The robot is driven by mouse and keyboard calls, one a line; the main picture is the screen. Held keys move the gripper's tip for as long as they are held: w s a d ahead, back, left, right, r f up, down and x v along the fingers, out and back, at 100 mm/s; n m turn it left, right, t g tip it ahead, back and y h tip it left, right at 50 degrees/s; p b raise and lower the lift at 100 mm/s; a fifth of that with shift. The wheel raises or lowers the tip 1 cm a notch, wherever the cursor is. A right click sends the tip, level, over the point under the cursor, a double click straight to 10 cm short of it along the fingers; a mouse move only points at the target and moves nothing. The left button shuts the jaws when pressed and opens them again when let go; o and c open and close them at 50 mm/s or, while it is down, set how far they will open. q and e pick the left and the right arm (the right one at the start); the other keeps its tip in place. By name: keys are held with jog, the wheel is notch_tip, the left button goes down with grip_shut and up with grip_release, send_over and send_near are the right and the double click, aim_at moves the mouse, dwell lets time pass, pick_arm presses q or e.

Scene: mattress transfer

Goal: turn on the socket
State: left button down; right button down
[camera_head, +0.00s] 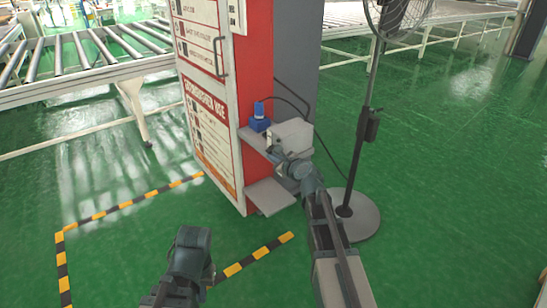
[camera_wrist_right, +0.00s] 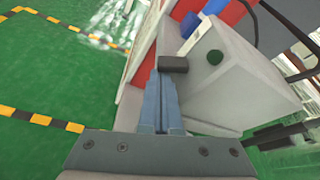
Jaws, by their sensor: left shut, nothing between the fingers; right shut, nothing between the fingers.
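A light grey box (camera_head: 292,135) sits on a shelf of the red and white cabinet. In the right wrist view the box (camera_wrist_right: 225,85) has a round dark green button (camera_wrist_right: 214,57) on its face, and a dark grey block (camera_wrist_right: 173,63) stands at my fingertips. I cannot tell whether they touch it. My right gripper (camera_head: 273,150) is shut and empty, close to the box's left side; its fingers (camera_wrist_right: 163,98) lie together in the wrist view. My left gripper (camera_head: 192,245) is low at the bottom of the head view, shut, away from the box; its fingertips are hard to make out.
A blue connector (camera_head: 259,118) with a black cable stands beside the box. A lower ledge (camera_head: 270,196) juts out beneath. A pedestal fan (camera_head: 358,215) stands to the right. Roller conveyors (camera_head: 85,65) are behind on the left. Yellow-black tape (camera_head: 130,203) marks clear green floor.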

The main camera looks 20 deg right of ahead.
aim_at(271, 149)
jog(key=shift+r+m, duration=0.2)
jog(key=shift+m, duration=0.1)
jog(key=m+y+p, duration=0.1)
jog(key=r+m+y, duration=0.1)
jog(key=m, duration=0.1)
jog(key=m+g+p, duration=0.1)
jog(key=shift+s+a+r+y+p, duration=0.15)
jog(key=shift+a+r+y+p, duration=0.15)
jog(key=shift+a+r+y, duration=0.1)
jog(key=shift+f, duration=0.1)
jog(key=shift+r+p, duration=0.75)
jog(key=shift+r, duration=0.05)
